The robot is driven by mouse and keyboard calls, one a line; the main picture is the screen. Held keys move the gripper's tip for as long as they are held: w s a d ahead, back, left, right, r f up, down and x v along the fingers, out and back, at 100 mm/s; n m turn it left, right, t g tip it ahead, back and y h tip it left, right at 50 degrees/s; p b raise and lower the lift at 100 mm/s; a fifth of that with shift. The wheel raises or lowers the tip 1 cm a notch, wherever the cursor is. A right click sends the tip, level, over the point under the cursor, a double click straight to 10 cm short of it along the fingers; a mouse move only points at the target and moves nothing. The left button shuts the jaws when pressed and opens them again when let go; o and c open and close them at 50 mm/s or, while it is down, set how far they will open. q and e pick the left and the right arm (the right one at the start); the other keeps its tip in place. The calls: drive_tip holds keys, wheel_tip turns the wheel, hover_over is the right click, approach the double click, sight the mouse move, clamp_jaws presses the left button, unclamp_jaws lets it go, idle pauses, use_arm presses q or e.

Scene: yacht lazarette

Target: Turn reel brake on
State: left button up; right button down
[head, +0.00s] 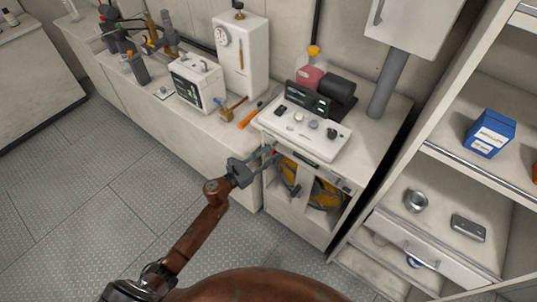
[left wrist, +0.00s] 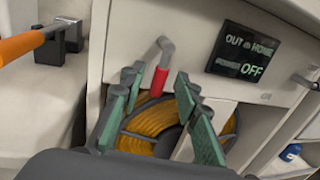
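A small lever with a red grip (left wrist: 160,80) hangs from a grey pivot on the white cabinet front, its grip pointing down. It also shows as a red spot in the head view (head: 273,151). My left gripper (left wrist: 163,98) is open, with green-padded fingers on either side of the lever's line; I cannot tell whether they touch it. In the head view the left gripper (head: 265,161) is at the cabinet front. A dark display (left wrist: 246,53) right of the lever reads "OUT m HOSE" and "OFF". A yellow hose reel (left wrist: 154,124) sits behind the lever. My right gripper is not in view.
A control console (head: 305,128) stands on the cabinet. A grey handle (left wrist: 304,82) is right of the display. Open shelves (head: 490,190) stand at the right. The floor at left is clear.

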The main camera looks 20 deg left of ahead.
use_arm(q)
clamp_jaws()
idle(0.3)
idle(0.4)
